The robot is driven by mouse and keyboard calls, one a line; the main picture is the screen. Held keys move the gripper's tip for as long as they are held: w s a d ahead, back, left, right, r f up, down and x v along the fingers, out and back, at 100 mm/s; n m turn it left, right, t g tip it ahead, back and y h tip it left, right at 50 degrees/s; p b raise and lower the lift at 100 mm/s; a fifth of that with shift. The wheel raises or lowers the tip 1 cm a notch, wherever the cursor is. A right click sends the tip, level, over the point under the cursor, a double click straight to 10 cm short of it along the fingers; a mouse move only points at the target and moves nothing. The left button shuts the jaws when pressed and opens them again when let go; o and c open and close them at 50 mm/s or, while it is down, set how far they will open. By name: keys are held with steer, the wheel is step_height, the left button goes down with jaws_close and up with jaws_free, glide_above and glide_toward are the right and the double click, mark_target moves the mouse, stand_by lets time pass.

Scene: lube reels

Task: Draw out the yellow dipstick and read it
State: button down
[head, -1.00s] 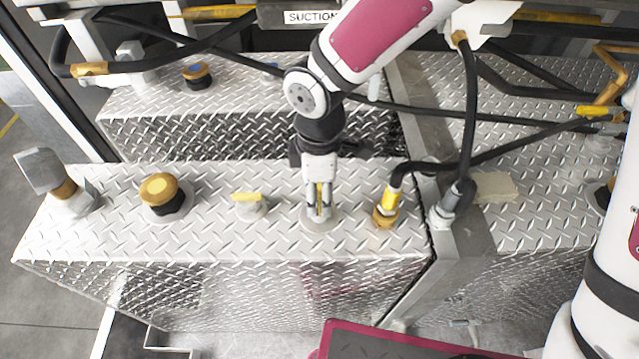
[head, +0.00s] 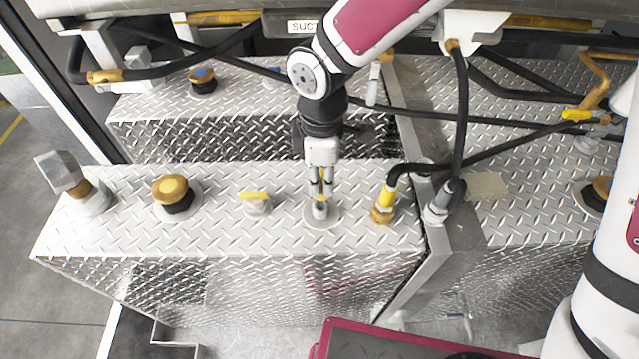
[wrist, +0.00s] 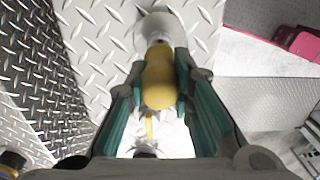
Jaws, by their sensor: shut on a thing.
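The yellow dipstick handle (wrist: 158,80) is between my gripper's two teal-padded fingers in the wrist view. Only a little of the yellow shows in the head view, between the fingers. My gripper (head: 321,194) is shut on it and points down over a round grey fitting (head: 320,213) on the diamond-plate tank top (head: 225,232). The fitting also shows just beyond the handle in the wrist view (wrist: 160,28). I cannot tell how much of the stick is out of its tube, and no reading marks are visible.
A yellow handle on a round fitting (head: 255,198) and a yellow cap (head: 172,188) stand to the left. A yellow-collared hose fitting (head: 384,205) is close on the right. Black hoses cross behind. A magenta-edged dark panel (head: 390,340) is in front.

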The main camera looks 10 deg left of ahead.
step_height(320, 180, up, 25)
steer(key=p, duration=1)
stand_by(0.5)
